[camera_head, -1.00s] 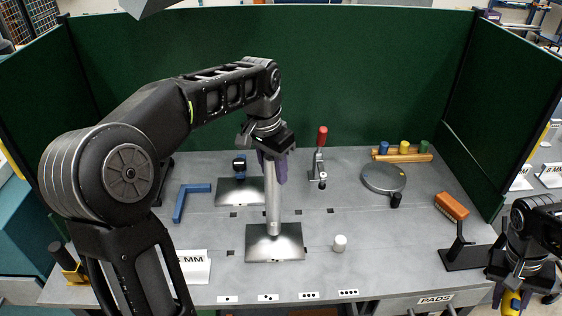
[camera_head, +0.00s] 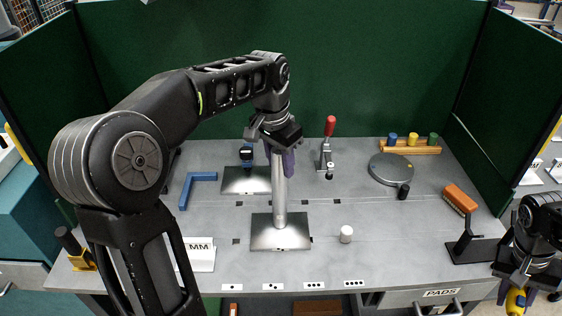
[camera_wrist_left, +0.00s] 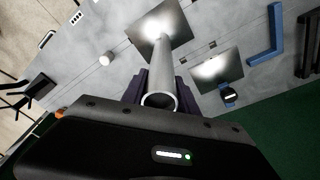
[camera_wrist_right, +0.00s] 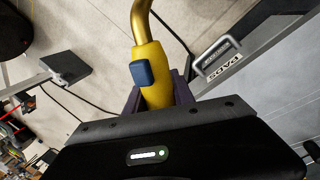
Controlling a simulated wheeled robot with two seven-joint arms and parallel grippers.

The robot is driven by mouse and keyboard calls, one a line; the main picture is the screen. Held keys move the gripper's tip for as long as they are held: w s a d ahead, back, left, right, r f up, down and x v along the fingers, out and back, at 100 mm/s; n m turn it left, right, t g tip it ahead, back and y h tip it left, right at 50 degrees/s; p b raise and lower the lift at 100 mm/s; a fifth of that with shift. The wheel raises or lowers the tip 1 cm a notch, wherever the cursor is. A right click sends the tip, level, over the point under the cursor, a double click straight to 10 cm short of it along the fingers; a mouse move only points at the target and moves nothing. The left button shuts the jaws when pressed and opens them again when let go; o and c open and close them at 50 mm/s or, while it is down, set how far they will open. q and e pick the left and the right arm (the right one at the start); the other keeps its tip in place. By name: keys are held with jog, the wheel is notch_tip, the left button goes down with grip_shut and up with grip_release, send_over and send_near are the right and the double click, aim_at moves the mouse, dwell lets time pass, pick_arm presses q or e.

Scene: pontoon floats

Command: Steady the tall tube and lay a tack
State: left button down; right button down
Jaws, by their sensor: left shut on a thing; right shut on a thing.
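The tall grey tube (camera_head: 280,195) stands upright on a square metal base plate (camera_head: 268,238) in the middle of the table. My left gripper (camera_head: 283,150) is shut around the tube near its top; in the left wrist view the tube's open end (camera_wrist_left: 158,101) shows between the fingers. My right gripper (camera_head: 518,285) is shut on a yellow torch (camera_wrist_right: 150,75) with a blue button and a bent brass neck. It holds the torch off the table's right front corner, low and outside the edge.
A second plate (camera_head: 246,182) with a blue-black device lies behind. A blue square (camera_head: 195,180), red-handled clamp (camera_head: 328,145), round grey disc (camera_head: 390,168), orange brush (camera_head: 460,197), black stand (camera_head: 470,247) and white cylinder (camera_head: 346,233) surround it. The table's front middle is mostly clear.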

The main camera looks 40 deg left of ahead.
pick_arm(q)
jog(key=shift+f, duration=0.1)
dwell(0.8)
jog(key=c, duration=1.2)
grip_release()
grip_shut()
dwell(0.4)
